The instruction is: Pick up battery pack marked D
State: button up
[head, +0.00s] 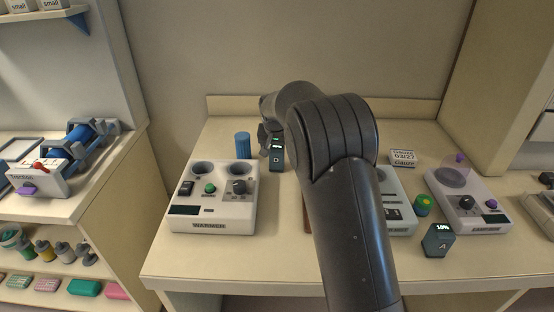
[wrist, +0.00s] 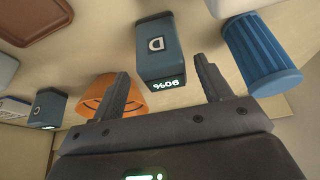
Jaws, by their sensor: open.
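The battery pack marked D (wrist: 158,48) is a dark blue-grey block with a lit 90% display, upside down in the wrist view. It stands on the counter. In the head view the pack (head: 276,160) is just left of my arm. My gripper (wrist: 163,72) is open, with one finger on each side of the pack's display end and visible gaps to both. I cannot tell how deep the pack is between the fingers. In the head view my gripper (head: 267,138) is partly hidden by my arm.
Another pack (wrist: 47,108) has an unclear letter. The warmer (head: 212,195) stands left; a pack marked A (head: 438,241) shows 10% at right.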

aim_at(277, 156)
jog(key=x, duration=0.5)
jog(key=shift+a+f, duration=0.15)
jog(key=c, duration=1.4)
